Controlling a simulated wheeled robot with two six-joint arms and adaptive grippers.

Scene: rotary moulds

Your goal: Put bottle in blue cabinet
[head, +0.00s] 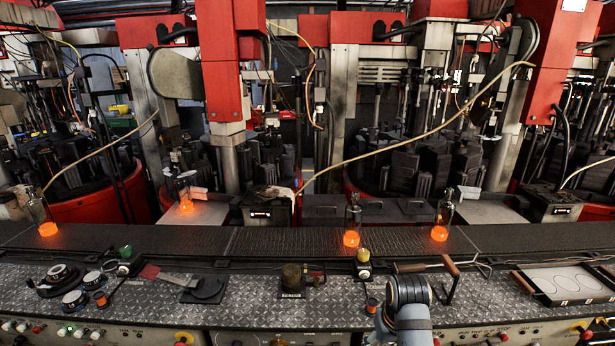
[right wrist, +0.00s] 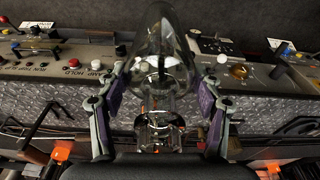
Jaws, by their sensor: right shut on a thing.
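A clear glass bottle (right wrist: 160,58) is between the two fingers of my right gripper (right wrist: 163,98) in the right wrist view. The gripper is shut on it. The held bottle and the right gripper do not show in the head view, where only a grey and black part of my arm appears at the bottom. Several other clear bottles with glowing orange bases stand upright, among them ones at the left (head: 47,229), at the centre (head: 351,238) and right of centre (head: 439,233). No blue cabinet shows in either view. My left gripper is not in view.
A dark conveyor (head: 270,241) runs across behind a metal console (head: 250,310) with knobs, handles and buttons. Red and grey moulding machines (head: 222,90) stand behind it, with hoses hanging. A framed plate (head: 568,283) lies at the console's right.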

